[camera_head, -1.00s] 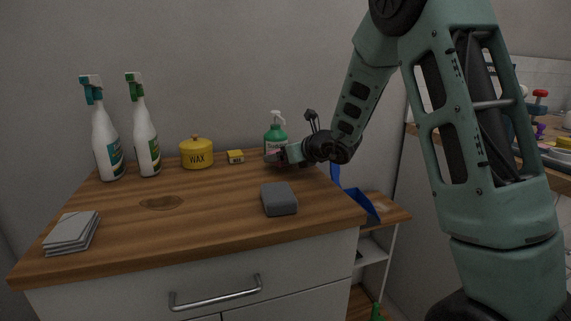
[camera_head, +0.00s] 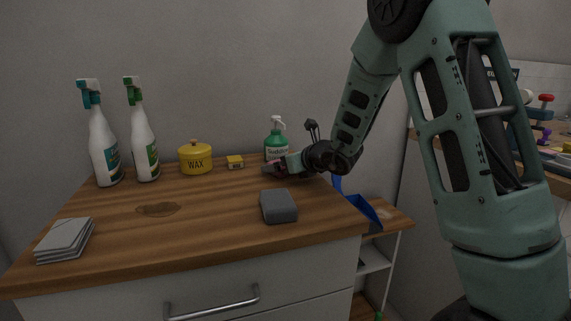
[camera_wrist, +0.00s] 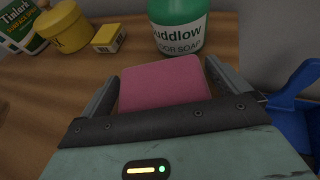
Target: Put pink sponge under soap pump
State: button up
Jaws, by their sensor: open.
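The pink sponge (camera_wrist: 162,84) lies between the two spread fingers of my gripper (camera_wrist: 164,72) in the wrist view. The fingers are open, one on each side of it; I cannot tell whether either touches it. The green soap pump bottle (camera_wrist: 180,22) stands upright on the counter just beyond the sponge; its base shows no sponge under it. In the head view, the soap pump (camera_head: 276,143) has a white pump top and stands at the back right. My gripper (camera_head: 272,168) is low in front of it and mostly hides the sponge.
A yellow wax tin (camera_head: 195,159) and small yellow box (camera_head: 235,162) stand left of the soap. Two spray bottles (camera_head: 103,148) (camera_head: 143,148) stand farther left. A grey block (camera_head: 278,206) and stacked grey cloths (camera_head: 65,241) lie nearer. A blue dustpan (camera_head: 366,212) is beyond the counter's right edge.

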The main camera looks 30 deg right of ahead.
jog(key=v, duration=1.1)
jog(key=shift+r, duration=0.1)
jog(key=shift+s+r, duration=0.15)
jog(key=shift+s, duration=0.3)
jog(key=shift+d, duration=0.1)
